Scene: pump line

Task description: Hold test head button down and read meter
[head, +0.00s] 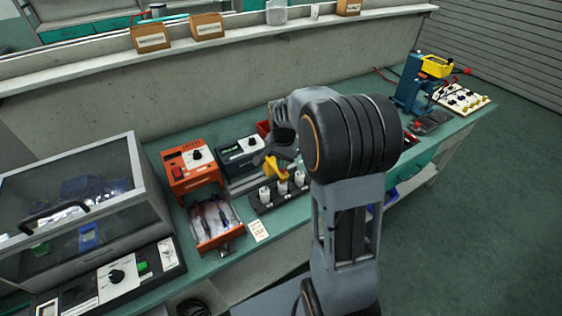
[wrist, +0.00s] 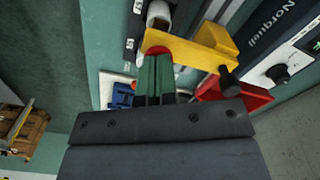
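The yellow test head (head: 272,170) stands over a dark rack (head: 262,207) with white posts on the bench. In the wrist view the yellow test head (wrist: 190,50) has a red button (wrist: 156,50) on its face and a dark knob at one end. My gripper (wrist: 157,62) has its two green fingers side by side, with no gap to speak of. Their tips are at the red button and partly hide it; whether they press it I cannot tell. A dark meter box (head: 240,158) with a dial and small display stands behind the rack; its reading is too small to make out.
An orange unit (head: 190,163) with a dial stands left, above an open drawer (head: 214,222) of tools. A clear-lidded case (head: 75,205) is at far left. A red bin (wrist: 235,95) lies near the gripper. A blue stand (head: 409,85) is at the bench's far right.

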